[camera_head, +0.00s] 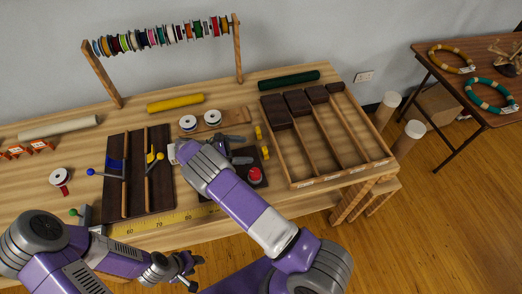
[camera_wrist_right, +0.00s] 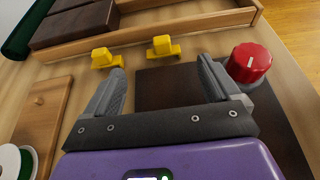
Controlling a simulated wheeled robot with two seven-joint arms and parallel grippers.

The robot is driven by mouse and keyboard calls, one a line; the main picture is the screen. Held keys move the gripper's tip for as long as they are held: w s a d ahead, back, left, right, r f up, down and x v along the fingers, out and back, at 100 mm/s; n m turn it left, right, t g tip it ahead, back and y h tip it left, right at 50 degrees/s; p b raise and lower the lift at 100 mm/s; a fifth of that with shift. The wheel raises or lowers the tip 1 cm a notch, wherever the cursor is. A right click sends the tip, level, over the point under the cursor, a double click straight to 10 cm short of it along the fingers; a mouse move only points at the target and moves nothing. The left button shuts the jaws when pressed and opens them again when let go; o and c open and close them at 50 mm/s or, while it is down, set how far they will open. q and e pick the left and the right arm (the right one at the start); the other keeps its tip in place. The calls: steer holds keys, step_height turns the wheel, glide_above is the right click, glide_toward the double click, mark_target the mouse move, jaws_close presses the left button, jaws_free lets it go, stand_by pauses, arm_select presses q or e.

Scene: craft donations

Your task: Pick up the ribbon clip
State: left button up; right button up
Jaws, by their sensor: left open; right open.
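Two small yellow clips, which look like the ribbon clips, sit on the wooden table beside the dark board. In the head view they are the farther clip (camera_head: 258,132) and the nearer clip (camera_head: 265,153). In the right wrist view one clip (camera_wrist_right: 102,58) stands just beyond the left fingertip. The other clip (camera_wrist_right: 164,47) stands ahead of the gap between the fingers, apart from them. My right gripper (camera_head: 244,148) is open and empty above the dark board; its fingers also show in the right wrist view (camera_wrist_right: 160,72). My left gripper (camera_head: 193,270) is open and empty, low in the head view.
A red knob (camera_head: 255,175) stands close to my right finger. A wooden tray (camera_head: 340,172) with dark blocks lies right of the clips. White spools (camera_head: 188,123) and a small wooden board (camera_head: 237,116) lie behind. A yellow roll (camera_head: 175,103) lies farther back.

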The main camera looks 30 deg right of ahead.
mark_target(263, 150)
steer(key=x, duration=0.7)
steer(key=shift+s+d+r, duration=0.1)
steer(key=shift+s+d, duration=0.05)
steer(key=shift+s, duration=0.1)
steer(key=c, duration=1.1)
